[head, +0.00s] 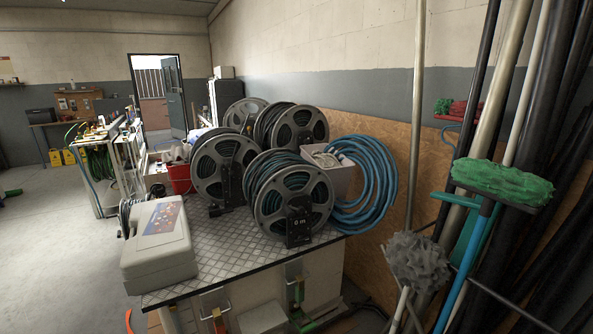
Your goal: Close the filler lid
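I cannot make out a filler lid in the head view. A pale grey plastic case (158,238) with a dark printed label stands on the near left corner of the metal-topped bench (225,262). Its top looks shut, but I cannot tell whether it has a filler lid. Neither of my grippers shows in this view.
Several hose reels (291,197) crowd the bench, with a coiled blue hose (372,185) at its right end. Poles and a green-headed broom (502,182) stand close at the right. A cluttered trolley (108,165) stands at the left. The floor (45,255) at far left is mostly clear.

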